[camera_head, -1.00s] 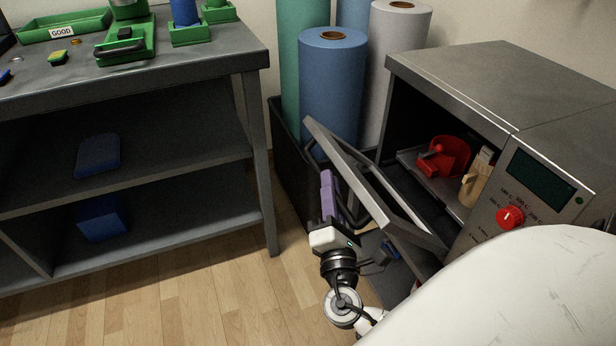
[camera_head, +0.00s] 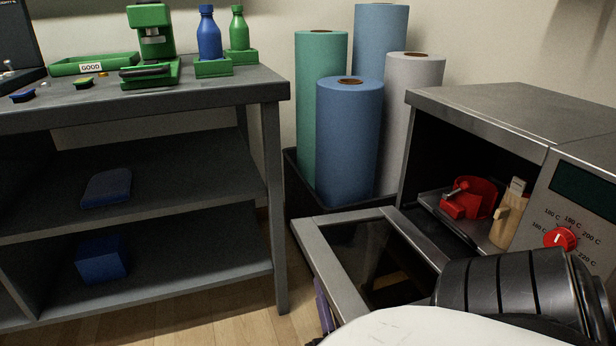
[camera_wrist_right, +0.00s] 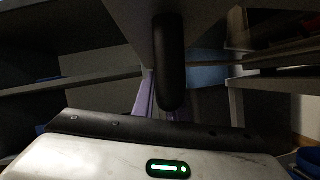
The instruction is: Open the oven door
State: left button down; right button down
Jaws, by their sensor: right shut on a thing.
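The oven (camera_head: 510,115) stands at the right with its front opening exposed. Its door (camera_head: 312,250), a metal frame around a dark glass pane, is hinged at the bottom and lies folded far down, close to level. My right gripper (camera_head: 323,308) shows only as a purple piece at the door's outer edge; my own arm covers most of it. In the right wrist view, the dark door handle (camera_wrist_right: 170,62) runs down to the purple fingers (camera_wrist_right: 145,98), and the gripper is shut on it. My left gripper is not in view.
Inside the oven, a red mug-like part (camera_head: 470,198) and a beige piece (camera_head: 508,222) sit on a rack. A red dial (camera_head: 560,239) is on the panel. Tall rolls (camera_head: 349,140) stand behind the door. A grey workbench (camera_head: 270,92) with shelves is at left.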

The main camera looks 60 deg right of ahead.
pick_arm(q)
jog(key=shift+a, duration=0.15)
pick_arm(e)
jog(key=shift+f, duration=0.3)
jog(key=c, duration=1.8)
grip_release()
jog(key=shift+o, duration=0.2)
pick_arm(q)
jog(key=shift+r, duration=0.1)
